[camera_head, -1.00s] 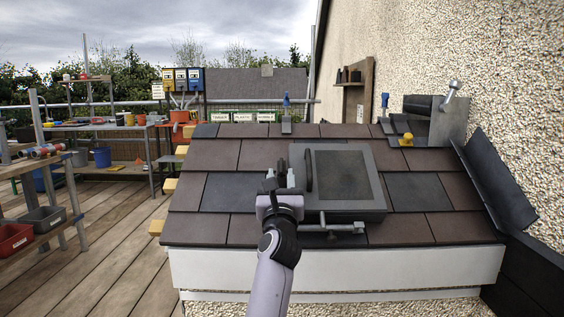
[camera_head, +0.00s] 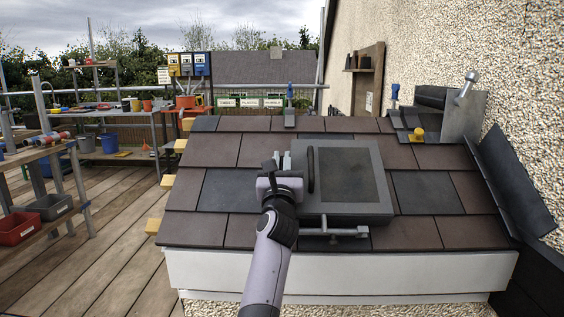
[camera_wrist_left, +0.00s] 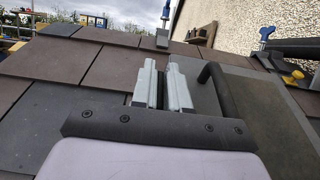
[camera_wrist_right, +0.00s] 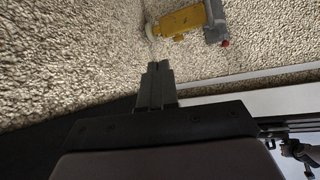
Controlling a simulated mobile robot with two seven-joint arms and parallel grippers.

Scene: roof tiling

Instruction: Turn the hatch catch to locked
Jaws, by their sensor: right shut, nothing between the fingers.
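The grey hatch (camera_head: 386,206) lies on the tiled roof, with a dark upright bar handle (camera_head: 311,170) along its left side. A metal catch (camera_head: 350,233) with a horizontal bar sits at its front edge; whether it is locked I cannot tell. My left gripper (camera_head: 283,160) is above the hatch's left edge, left of the handle and apart from it. In the left wrist view its fingers (camera_wrist_left: 163,85) show a narrow gap, with the handle (camera_wrist_left: 220,92) to their right. My right gripper (camera_wrist_right: 157,85) is shut and empty near pebbledash wall; the head view does not show it.
A yellow fitting (camera_head: 418,134) and a grey metal plate (camera_head: 462,116) stand at the roof's upper right. A blue-handled tool (camera_head: 290,108) stands at the ridge. A yellow object (camera_wrist_right: 185,20) shows ahead of the right gripper. Benches with bins (camera_head: 50,207) stand at the left.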

